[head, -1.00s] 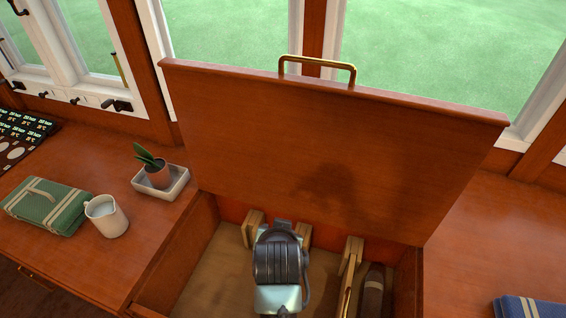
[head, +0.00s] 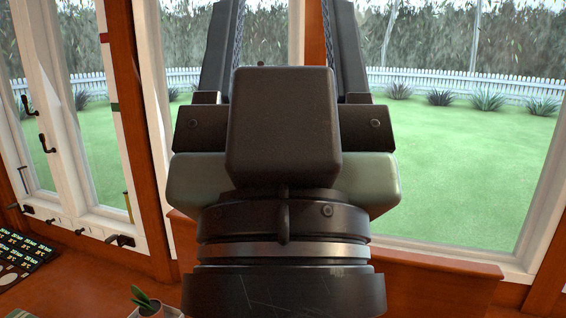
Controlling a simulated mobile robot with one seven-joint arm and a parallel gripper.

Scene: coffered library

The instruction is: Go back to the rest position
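My gripper (head: 286,50) fills the middle of the head view, raised close to the camera in front of the window. Its two dark fingers point up and stand wide apart. Nothing shows between them, though their tips run out of the top of the picture. The raised wooden lid (head: 440,275) of the chest shows low behind my wrist. The inside of the chest is out of view.
A potted plant (head: 145,301) stands on the wooden counter at lower left. A dark panel with lit readouts (head: 22,252) lies at the far left. White window frames with black handles (head: 42,143) stand behind, with lawn and fence outside.

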